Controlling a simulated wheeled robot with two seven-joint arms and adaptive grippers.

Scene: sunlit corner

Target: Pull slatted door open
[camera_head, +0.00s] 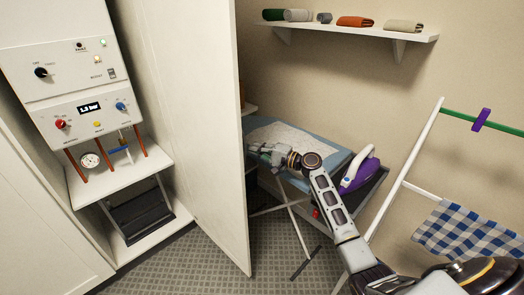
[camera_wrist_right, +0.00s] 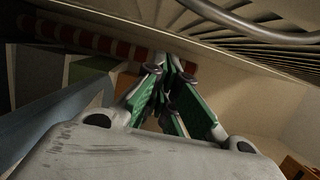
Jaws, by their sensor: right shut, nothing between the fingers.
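A tall white door panel (camera_head: 190,110) stands swung out from the cabinet in the middle of the head view. Its visible face looks plain; no slats can be made out there. In the right wrist view a slatted surface (camera_wrist_right: 290,58) fills the upper right, with a rounded grey bar (camera_wrist_right: 245,27) across it. My right gripper (camera_head: 258,149) is beside the panel's right edge, on its far side. Its green-padded fingers (camera_wrist_right: 168,88) are shut and empty, below the bar. I cannot tell whether they touch the door. My left gripper is not in view.
A white boiler unit (camera_head: 85,95) with knobs and pipes is in the open cabinet. Behind my right arm are an ironing board (camera_head: 262,127) and a purple iron (camera_head: 359,174). A drying rack (camera_head: 405,165) with a checked cloth (camera_head: 466,230) stands right. Grey floor is clear below the door.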

